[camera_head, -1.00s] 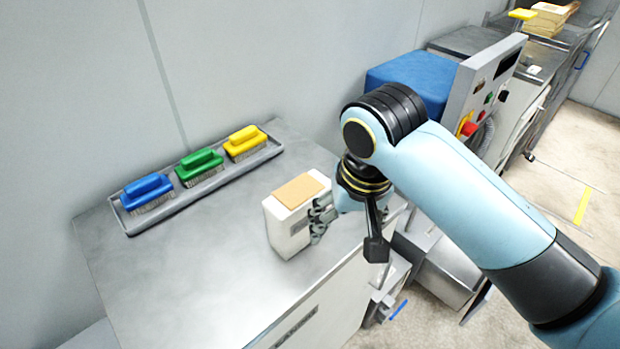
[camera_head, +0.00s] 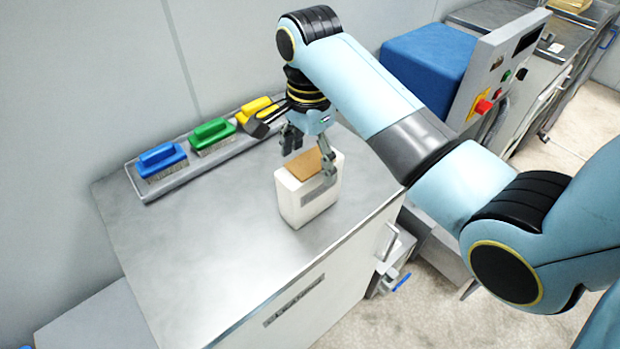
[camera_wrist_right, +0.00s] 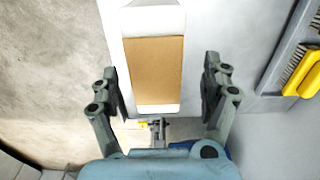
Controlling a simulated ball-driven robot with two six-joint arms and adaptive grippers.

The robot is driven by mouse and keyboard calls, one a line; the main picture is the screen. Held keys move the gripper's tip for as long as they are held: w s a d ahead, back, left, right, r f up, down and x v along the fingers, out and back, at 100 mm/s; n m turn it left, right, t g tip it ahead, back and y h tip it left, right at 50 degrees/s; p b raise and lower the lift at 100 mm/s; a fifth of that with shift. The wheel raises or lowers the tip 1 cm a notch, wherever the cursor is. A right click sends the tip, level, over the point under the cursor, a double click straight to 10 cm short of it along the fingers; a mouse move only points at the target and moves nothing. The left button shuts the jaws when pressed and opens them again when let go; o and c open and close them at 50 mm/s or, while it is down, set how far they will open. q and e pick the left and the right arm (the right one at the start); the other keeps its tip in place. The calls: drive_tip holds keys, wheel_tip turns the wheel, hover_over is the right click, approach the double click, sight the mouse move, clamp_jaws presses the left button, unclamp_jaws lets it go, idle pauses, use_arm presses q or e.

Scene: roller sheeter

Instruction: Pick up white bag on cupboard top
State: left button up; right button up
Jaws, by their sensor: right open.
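The white bag (camera_head: 308,199) stands upright on the grey metal cupboard top (camera_head: 215,255), near its right edge. It is a white block with a tan top face. My right gripper (camera_head: 308,160) is over the bag from above, with one finger at the front right side and the other at the back left. In the right wrist view the bag (camera_wrist_right: 153,65) lies between the two fingers of the open right gripper (camera_wrist_right: 163,90), with a gap on both sides. My left gripper is not in view.
A grey tray (camera_head: 168,186) at the back holds a blue brush (camera_head: 161,158), a green brush (camera_head: 211,134) and a yellow brush (camera_head: 256,109), partly hidden by my gripper. A machine with a control panel (camera_head: 497,72) and a blue cover (camera_head: 425,60) stands right. The cupboard's front left is clear.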

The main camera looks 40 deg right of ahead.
wheel_tip(320, 180, down, 4)
drive_tip(key=shift+s+a+f+p, duration=0.1)
drive_tip(key=shift+s+p, duration=0.05)
drive_tip(key=shift+p, duration=0.2)
drive_tip(key=c, duration=1.3)
